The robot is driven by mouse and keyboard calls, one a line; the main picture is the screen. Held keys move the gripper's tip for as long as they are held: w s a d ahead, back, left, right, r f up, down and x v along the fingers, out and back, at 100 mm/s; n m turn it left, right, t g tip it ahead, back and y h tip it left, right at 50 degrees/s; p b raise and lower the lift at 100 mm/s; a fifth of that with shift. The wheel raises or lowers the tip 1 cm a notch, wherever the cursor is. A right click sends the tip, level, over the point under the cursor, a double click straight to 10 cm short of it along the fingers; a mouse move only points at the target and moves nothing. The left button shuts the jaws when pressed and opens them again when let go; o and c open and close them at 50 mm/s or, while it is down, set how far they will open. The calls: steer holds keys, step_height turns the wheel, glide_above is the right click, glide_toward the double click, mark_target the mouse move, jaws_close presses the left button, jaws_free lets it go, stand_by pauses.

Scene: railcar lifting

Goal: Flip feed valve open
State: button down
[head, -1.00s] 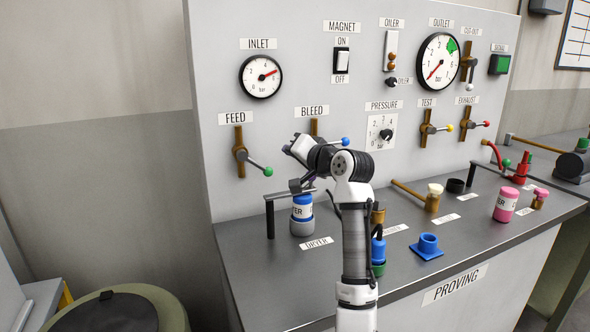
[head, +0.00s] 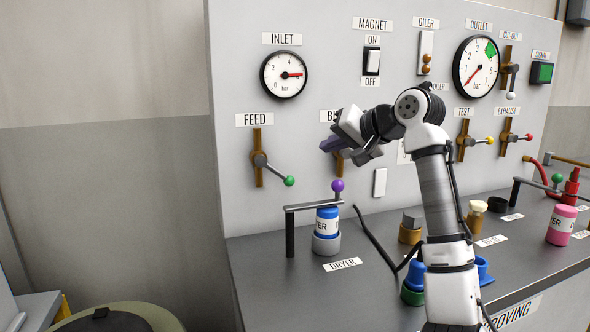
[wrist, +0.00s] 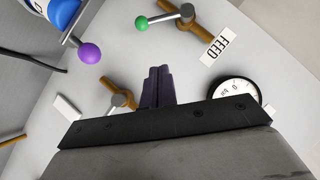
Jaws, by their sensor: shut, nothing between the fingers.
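The feed valve (head: 259,160) is on the panel under the FEED label (head: 254,119). Its brown pipe stands upright. Its grey lever slants down to the right and ends in a green ball (head: 289,181). In the wrist view the feed valve (wrist: 186,14) is at the top, with its green ball (wrist: 142,23) to the left. My gripper (head: 328,144) is in front of the bleed valve, to the right of the feed valve and apart from it. In the wrist view my gripper's dark fingers (wrist: 157,86) are together with nothing between them. The bleed valve is partly hidden behind my gripper in the head view.
The dryer canister (head: 327,223) stands on the bench below the feed valve, under a bracket with a purple ball (head: 338,186). The inlet gauge (head: 284,75) is above, needle pointing right. The panel left of the feed valve is clear.

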mark_target(275, 171)
steer(key=shift+w+a, duration=0.1)
steer(key=shift+s+a+f+p+x, duration=0.15)
steer(key=shift+s+f+p+x, duration=0.15)
steer(key=shift+x, duration=1.8)
steer(key=shift+s+a+f+p+x, duration=0.2)
steer(key=shift+s+f+x, duration=0.15)
steer(key=shift+x, duration=1.75)
steer(key=shift+s+a+f+p+x, duration=0.1)
steer(key=shift+s+f+p+x, duration=0.2)
steer(key=shift+x, duration=1.8)
steer(key=shift+w+p, duration=0.1)
steer(key=shift+p, duration=0.8)
